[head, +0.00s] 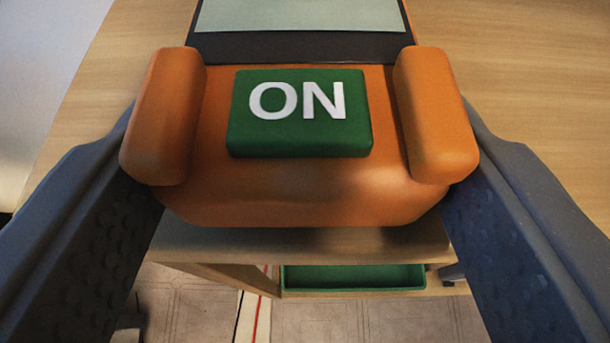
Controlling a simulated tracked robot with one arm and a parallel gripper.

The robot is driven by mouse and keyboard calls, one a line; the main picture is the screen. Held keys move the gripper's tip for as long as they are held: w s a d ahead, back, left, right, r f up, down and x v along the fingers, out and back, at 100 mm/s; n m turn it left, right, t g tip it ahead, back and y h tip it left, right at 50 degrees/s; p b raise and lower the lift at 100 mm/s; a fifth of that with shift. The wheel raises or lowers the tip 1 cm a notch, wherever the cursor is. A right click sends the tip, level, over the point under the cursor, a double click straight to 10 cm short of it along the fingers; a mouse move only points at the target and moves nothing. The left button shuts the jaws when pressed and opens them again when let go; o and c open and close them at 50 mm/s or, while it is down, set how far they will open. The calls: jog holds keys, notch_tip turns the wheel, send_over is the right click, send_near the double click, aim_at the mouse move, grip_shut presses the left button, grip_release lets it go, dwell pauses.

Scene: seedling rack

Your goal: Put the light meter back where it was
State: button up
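The light meter (300,190) is an orange body with rounded side grips, a green button marked "ON" and a pale screen in a dark frame at its far end. It fills the upper middle of the head view. My gripper (300,130) has one dark grey finger against each side of it and appears shut on it. The meter is over the wooden top, its near end by the front edge. I cannot tell whether it touches the wood. Its underside and the fingertips are hidden.
The wooden top (530,100) is bare to the right and left of the meter. Below its front edge, a green tray (355,278) sits on a lower level. The tiled floor (400,318) has a red-and-white strip (255,318). A pale surface lies at the far left.

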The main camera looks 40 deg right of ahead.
jog(key=o, duration=1.2)
jog(key=shift+p+v, duration=2.15)
jog(key=shift+v, duration=3.9)
